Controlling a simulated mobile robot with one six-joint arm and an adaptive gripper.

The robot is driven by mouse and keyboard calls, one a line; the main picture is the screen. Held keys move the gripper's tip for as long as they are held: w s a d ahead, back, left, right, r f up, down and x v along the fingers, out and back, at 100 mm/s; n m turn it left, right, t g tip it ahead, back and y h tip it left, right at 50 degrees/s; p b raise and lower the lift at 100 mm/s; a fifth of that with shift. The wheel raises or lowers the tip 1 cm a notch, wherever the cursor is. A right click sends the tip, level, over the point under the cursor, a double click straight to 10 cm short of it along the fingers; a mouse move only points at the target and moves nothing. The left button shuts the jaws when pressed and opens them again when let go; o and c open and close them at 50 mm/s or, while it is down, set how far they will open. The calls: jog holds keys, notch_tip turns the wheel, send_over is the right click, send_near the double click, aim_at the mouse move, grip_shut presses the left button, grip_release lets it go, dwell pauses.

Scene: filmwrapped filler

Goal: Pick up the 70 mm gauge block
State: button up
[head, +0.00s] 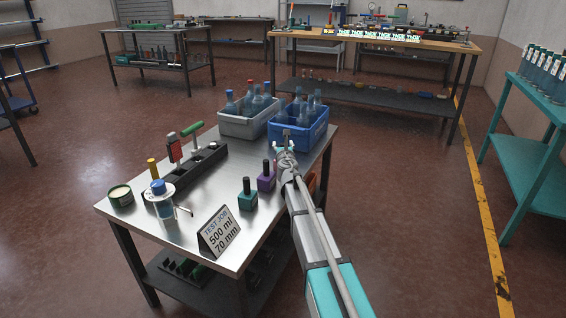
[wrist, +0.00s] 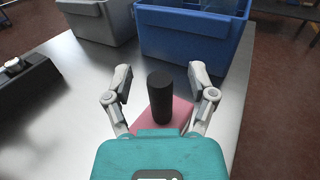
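In the wrist view a pink block (wrist: 172,122) with a black cylindrical handle (wrist: 160,96) stands on the steel table. My gripper (wrist: 160,84) is open, one finger on each side of the handle, with gaps on both sides. In the head view my gripper (head: 287,147) is over the table's right part, and my arm hides the pink block. A teal block (head: 247,200) and a purple block (head: 266,182), both black-handled, stand left of my arm. No size marking is readable on any block. A sign (head: 219,232) reads "TEST JOB 500 ml 70 mm".
A blue crate (head: 297,138) and a grey crate (head: 240,127) with bottles stand just beyond my gripper. A black rack (head: 182,178), a glass jar with a blue top (head: 159,199) and a round tin (head: 121,196) are at left. Bare tabletop (head: 222,182) lies between.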

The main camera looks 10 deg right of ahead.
grip_shut()
jog(key=shift+r, duration=0.2)
dwell(0.3)
jog(key=shift+r+p, duration=0.7)
jog(key=shift+p, duration=0.25)
jog(key=s+r+p, duration=1.1)
jog(key=s, duration=0.3)
jog(key=shift+r, duration=0.25)
